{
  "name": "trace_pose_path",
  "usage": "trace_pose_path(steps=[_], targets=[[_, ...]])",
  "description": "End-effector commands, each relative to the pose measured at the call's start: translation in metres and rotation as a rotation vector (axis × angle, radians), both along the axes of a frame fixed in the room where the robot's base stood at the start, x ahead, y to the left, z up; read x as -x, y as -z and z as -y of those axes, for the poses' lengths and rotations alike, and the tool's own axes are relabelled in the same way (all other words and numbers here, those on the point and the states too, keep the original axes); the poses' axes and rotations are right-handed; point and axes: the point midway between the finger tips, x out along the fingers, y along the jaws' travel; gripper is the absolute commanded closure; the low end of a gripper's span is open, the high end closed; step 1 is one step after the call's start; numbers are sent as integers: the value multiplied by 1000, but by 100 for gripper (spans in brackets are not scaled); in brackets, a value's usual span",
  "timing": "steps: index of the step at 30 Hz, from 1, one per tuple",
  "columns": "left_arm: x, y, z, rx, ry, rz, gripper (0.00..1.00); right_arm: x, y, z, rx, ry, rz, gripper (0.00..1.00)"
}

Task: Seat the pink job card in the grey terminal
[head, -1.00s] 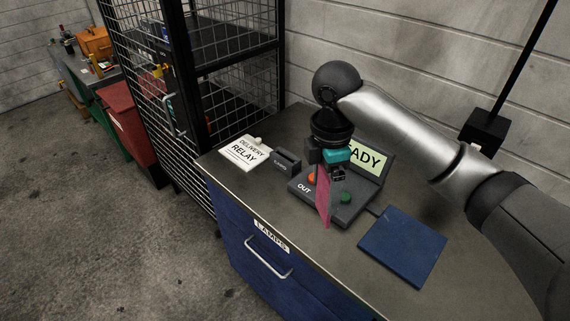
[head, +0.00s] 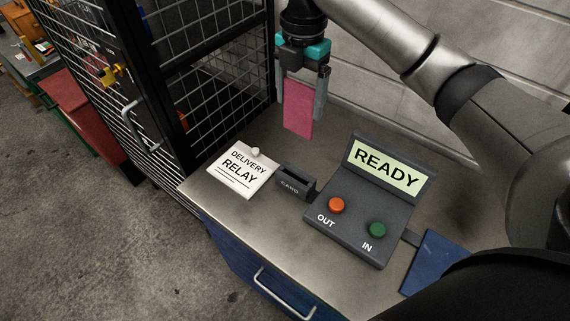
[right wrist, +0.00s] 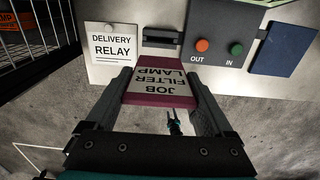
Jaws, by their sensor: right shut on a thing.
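The pink job card (head: 298,108) hangs upright from my right gripper (head: 304,78), which is shut on it. In the right wrist view the card (right wrist: 160,94) sits between the fingers, its printed label reading upside down. The grey terminal (head: 349,222) stands on the bench with a READY screen, an orange OUT button and a green IN button. Its small dark card slot (head: 296,184), marked CARD, is at its left. It also shows in the right wrist view (right wrist: 161,38). The card is in the air, apart from the slot and behind it in the head view.
A white DELIVERY RELAY card (head: 241,170) lies left of the slot. A blue plate (head: 437,262) lies right of the terminal. A black mesh cage (head: 215,75) stands close behind at left. A red bin (head: 80,105) is farther left.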

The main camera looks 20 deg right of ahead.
Motion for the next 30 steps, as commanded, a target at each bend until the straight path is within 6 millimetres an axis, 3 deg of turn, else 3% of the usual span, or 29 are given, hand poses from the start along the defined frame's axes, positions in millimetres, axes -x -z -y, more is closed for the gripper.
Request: trace_pose_path(steps=[5,18,30], targets=[[14,3,-1,-2,-1,-23,50,1,23,0,1,1,-5,68],[20,12,-1,-3,-1,-32,50,2,136,0,1,2,-4,68],[13,15,0,0,-1,-20,50,2,176,0,2,1,-3,68]])
